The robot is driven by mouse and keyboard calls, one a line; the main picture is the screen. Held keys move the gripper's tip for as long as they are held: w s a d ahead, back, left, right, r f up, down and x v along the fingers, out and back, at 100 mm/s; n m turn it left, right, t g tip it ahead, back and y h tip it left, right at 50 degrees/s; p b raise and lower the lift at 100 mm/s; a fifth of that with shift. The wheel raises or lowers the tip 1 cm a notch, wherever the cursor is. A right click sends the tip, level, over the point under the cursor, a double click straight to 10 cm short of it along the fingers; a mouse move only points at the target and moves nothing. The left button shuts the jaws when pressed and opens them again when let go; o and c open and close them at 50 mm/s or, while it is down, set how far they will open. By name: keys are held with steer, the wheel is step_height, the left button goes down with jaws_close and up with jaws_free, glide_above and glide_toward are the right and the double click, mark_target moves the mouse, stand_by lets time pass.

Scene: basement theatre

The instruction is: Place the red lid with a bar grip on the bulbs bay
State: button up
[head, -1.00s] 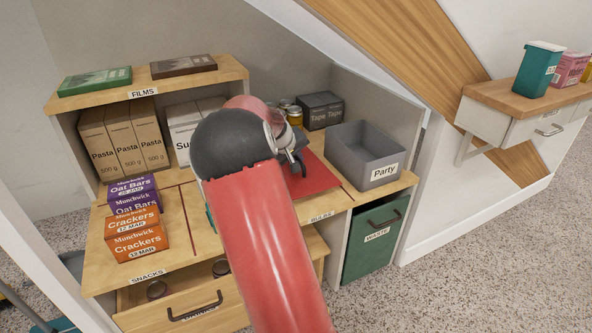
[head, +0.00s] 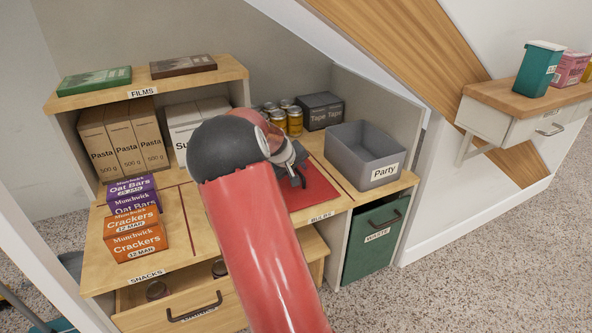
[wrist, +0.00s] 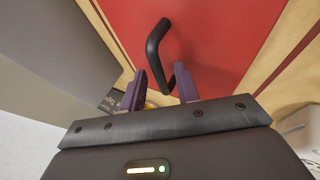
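The red lid (head: 320,186) lies flat on the wooden counter in the bay behind the BULBS label (head: 320,216), partly hidden by my arm. In the wrist view the red lid (wrist: 225,40) fills the top, with its black bar grip (wrist: 157,45) standing up from it. My gripper (wrist: 161,72) is at the bar grip, with its two purple fingers apart and the near part of the bar between them. There is a visible gap beside the bar, so the fingers are not closed on it. In the head view my gripper (head: 294,178) is over the lid.
A grey Party bin (head: 365,155) stands right of the lid. Crackers and oat bar boxes (head: 137,235) are at the left. A drawer (head: 190,300) below is open.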

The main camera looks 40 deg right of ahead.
steer(key=shift+a+r, duration=0.2)
steer(key=shift+r, duration=0.25)
steer(key=v, duration=1.1)
steer(key=s+a+r+n+t+y, duration=0.1)
steer(key=s+a+y, duration=0.5)
steer(key=s+a, duration=2)
step_height(320, 180, up, 3)
steer(key=a+t, duration=0.1)
steer(key=a, duration=0.1)
steer(key=shift+s+a+f+n+t+y+p, duration=0.2)
steer(key=shift+s+a+n+t+y+p, duration=0.1)
steer(key=shift+a+t+y+p, duration=0.1)
